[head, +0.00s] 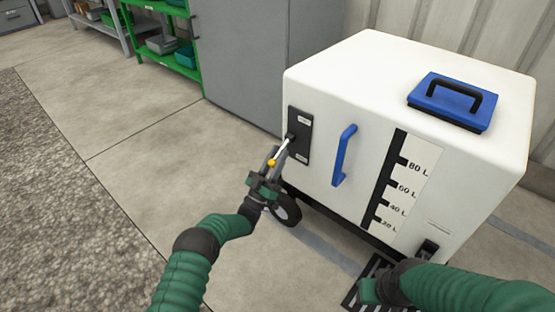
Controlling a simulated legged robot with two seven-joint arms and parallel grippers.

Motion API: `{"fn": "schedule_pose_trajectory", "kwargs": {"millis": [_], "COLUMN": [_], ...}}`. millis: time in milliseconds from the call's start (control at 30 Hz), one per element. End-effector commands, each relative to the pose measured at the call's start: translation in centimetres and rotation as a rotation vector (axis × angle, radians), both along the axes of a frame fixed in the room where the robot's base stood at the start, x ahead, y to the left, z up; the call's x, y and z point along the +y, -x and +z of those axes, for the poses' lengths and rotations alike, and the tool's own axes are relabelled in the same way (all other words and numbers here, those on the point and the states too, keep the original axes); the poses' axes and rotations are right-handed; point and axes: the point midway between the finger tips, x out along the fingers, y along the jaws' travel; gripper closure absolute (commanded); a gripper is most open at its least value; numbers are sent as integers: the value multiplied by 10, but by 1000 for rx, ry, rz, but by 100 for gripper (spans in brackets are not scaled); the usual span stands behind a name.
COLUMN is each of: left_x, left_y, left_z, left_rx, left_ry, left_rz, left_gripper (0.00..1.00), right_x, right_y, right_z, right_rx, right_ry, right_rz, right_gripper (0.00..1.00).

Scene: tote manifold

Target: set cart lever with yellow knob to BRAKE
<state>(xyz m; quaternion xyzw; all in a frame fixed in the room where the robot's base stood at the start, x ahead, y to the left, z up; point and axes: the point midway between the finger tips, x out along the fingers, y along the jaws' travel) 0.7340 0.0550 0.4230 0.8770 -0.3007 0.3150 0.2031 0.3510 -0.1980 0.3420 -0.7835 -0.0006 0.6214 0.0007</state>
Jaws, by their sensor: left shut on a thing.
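The white cart (345,85) stands at the right. A black lever plate (305,125) with small labels at its top and bottom is on the cart's front face at the left; the labels are too small to read. A pale lever rod sticks out from the plate, down and to the left, and ends in a yellow knob (271,163). My left gripper (268,174) is shut on the yellow knob, its jaws partly covering it. My right arm comes in from the lower right; its gripper (368,291) is low in front of the cart, and its jaws are not clear.
A blue handle (344,155) and a level scale (400,185) are on the cart's front. A blue lid with a black grip (450,101) is on top. A black wheel (286,210) shows below, near my left gripper. A floor grate (352,298) lies at the bottom. Open floor is at the left.

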Motion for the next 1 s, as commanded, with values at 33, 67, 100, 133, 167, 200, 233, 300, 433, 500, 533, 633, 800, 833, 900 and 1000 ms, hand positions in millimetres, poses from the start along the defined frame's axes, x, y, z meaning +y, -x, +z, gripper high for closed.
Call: {"fn": "schedule_pose_trajectory", "kwargs": {"millis": [33,67,100,133,167,200,233,300,433,500,533,633,800,833,900,1000], "left_x": [1,1,1,1,1,0,0,0,0,0,0,0,-1,-1,-1,-1], "left_y": [1,0,0,0,0,0,0,-1,-1,-1,-1,-1,-2,-2,-2,-2], "left_z": [-7,-7,-8,-8,-9,-9,-9,-10,-10,-10,-10,-10,-11,-11,-10,-9], "left_rx": [-12,-20,-32,-39,-46,-54,-58,-67,-75,-77,-77,-77,-75,-75,-75,-78], "left_ry": [12,18,26,32,36,43,46,53,60,61,61,61,61,61,60,60], "left_rz": [2,2,3,2,2,1,1,1,2,1,1,1,1,1,0,1], "left_gripper": [100,100,100,100,100,100,100,100,100,100,100,100,100,70,65,65], "right_x": [0,0,0,0,0,0,0,0,0,0,0,0,0,0,0,0], "right_y": [0,0,0,0,0,0,0,0,0,0,0,0,0,0,0,0], "right_z": [-2,-3,-3,-3,-3,-4,-4,-4,-5,-5,-5,-5,-5,-5,-5,-5], "right_rx": [0,0,0,0,0,0,0,0,0,0,0,0,0,0,0,0], "right_ry": [0,0,0,0,0,0,0,0,0,0,0,0,0,0,0,0], "right_rz": [0,0,0,0,0,0,0,0,0,0,0,0,0,0,0,0], "right_gripper": [64,64,64,64,64,64,64,64,64,64,64,64,64,64,64,64]}}
